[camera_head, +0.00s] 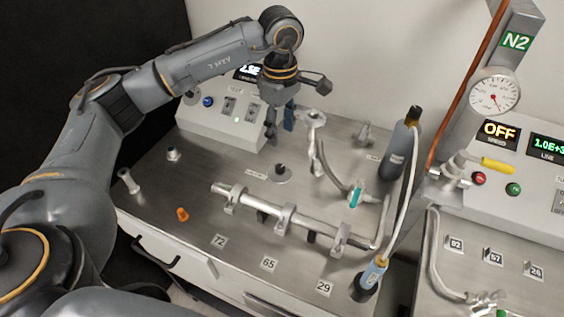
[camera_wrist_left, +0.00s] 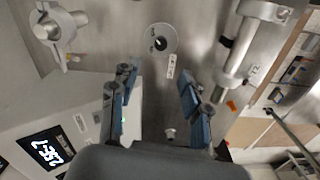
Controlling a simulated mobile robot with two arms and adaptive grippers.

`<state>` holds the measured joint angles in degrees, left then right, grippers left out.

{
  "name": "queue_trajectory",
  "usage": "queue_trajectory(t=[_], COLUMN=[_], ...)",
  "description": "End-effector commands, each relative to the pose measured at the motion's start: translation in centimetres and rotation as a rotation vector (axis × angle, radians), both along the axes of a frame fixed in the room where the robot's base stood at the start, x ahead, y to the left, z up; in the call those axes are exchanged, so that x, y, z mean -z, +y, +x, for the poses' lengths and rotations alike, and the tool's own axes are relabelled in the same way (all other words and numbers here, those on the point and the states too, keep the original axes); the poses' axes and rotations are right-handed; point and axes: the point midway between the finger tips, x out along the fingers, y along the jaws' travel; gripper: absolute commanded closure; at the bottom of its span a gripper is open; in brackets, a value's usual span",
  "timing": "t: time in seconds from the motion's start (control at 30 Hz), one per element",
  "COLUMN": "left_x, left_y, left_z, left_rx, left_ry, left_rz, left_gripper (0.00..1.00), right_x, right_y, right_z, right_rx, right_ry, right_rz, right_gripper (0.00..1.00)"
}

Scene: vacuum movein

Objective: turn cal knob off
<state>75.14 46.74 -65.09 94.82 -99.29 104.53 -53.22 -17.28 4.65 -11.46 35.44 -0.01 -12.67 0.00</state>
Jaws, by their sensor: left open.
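A small black knob on a round grey dial plate (camera_head: 279,174) sits on the steel bench top, with a small label beside it. It also shows in the left wrist view as a dial with a dark knob (camera_wrist_left: 160,42). I take this as the cal knob; its label is too small to read. My left gripper (camera_head: 280,131) is open and empty, above and behind the dial near the control box. In the left wrist view my left gripper (camera_wrist_left: 157,82) has its blue-padded fingers spread, with the dial beyond the tips and apart from them. My right gripper is not seen.
A control box (camera_head: 222,120) with a display and switches stands at the back left. A horizontal metal tube (camera_head: 262,208) lies in front of the dial. A metal valve fitting (camera_head: 316,125) and a grey cylinder (camera_head: 401,150) stand to the right. An orange cap (camera_head: 182,214) is at front left.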

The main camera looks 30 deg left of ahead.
Motion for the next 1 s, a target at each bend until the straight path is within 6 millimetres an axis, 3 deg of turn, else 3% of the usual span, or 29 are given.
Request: queue_trajectory(t=[0.3,0.5,0.7,1.0], left_x=[6.7,10.0,11.6,11.8], left_y=[0.0,0.0,0.0,0.0], left_z=[-0.2,-0.1,-0.1,-0.1], left_rx=[0.001,0.000,0.002,0.002], left_ry=[0.007,0.005,0.003,0.001], left_rz=[0.001,0.000,-0.001,-0.001], left_gripper=[0.53,0.53,0.53,0.53], right_x=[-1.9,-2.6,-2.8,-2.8], right_y=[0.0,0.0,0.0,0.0], right_z=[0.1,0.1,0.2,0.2], right_rx=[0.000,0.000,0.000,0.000], right_ry=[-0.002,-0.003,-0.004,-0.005], right_rz=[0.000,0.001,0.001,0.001], right_gripper=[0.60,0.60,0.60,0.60])
